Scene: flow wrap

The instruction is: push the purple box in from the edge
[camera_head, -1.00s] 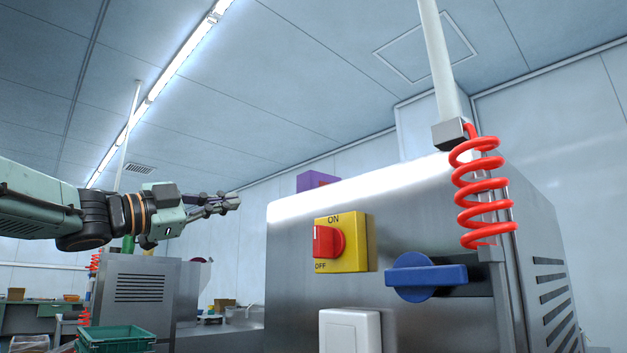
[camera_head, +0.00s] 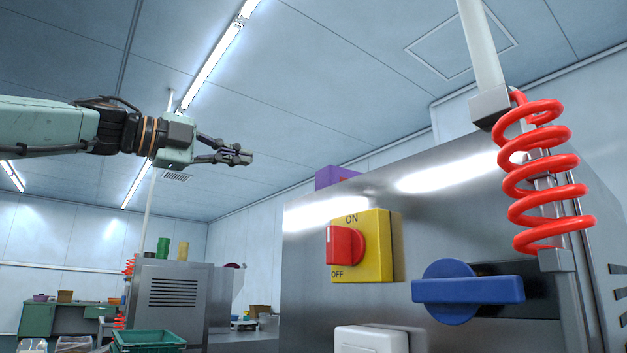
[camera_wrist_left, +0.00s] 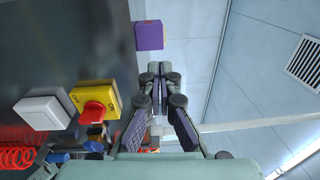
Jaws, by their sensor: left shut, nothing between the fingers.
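The purple box (camera_head: 334,177) sits on the top edge of the steel machine cabinet (camera_head: 300,255), its lower part hidden by the cabinet's front face in the head view. In the left wrist view the purple box (camera_wrist_left: 149,35) juts out past the cabinet's edge, ahead of the fingertips. My left gripper (camera_head: 245,156) is shut and empty, raised in the air left of the box and a little higher in the head view, apart from it. It also shows in the left wrist view (camera_wrist_left: 160,72). My right gripper is not in view.
The cabinet front carries a yellow switch box (camera_head: 376,246) with a red knob, a blue handle (camera_head: 467,290) and a white switch (camera_head: 371,340). A red coiled hose (camera_head: 540,175) hangs at right. A green crate (camera_head: 148,338) stands lower left. Air around the gripper is clear.

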